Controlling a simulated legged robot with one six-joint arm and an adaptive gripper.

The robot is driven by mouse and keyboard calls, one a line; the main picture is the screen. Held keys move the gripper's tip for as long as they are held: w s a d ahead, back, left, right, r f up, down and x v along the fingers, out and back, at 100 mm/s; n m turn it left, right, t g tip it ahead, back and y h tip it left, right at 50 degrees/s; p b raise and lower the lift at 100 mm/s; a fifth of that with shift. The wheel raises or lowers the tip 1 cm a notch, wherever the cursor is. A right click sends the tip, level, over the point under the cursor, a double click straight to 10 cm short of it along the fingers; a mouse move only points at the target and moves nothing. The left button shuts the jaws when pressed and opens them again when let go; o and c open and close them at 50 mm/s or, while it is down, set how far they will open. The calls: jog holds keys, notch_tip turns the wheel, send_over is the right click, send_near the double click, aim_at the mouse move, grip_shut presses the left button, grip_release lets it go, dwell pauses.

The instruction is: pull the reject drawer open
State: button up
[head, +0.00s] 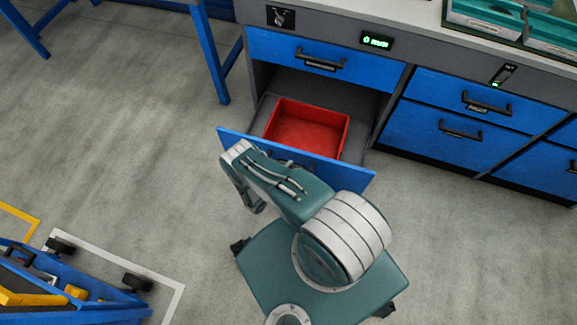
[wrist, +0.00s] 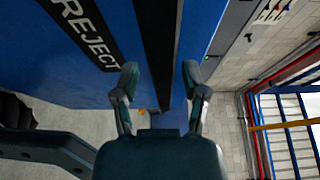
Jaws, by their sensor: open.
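The reject drawer (head: 345,176) is pulled well out of the bench in the head view, and a red bin (head: 308,128) shows inside it. In the wrist view its blue front (wrist: 50,75) carries a white-on-black REJECT label (wrist: 90,36). My gripper (wrist: 160,78) is open, with one finger on each side of the drawer's dark handle bar (wrist: 157,50). I cannot tell whether either finger touches it. In the head view my arm covers most of the handle and the fingers are hidden.
A closed blue drawer (head: 295,52) sits above the open one, and more closed drawers (head: 455,135) are to the right. A blue cart (head: 75,290) with yellow items stands at the lower left. The grey floor (head: 130,120) on the left is clear.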

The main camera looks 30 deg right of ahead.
jog(key=v, duration=1.2)
dwell(0.5)
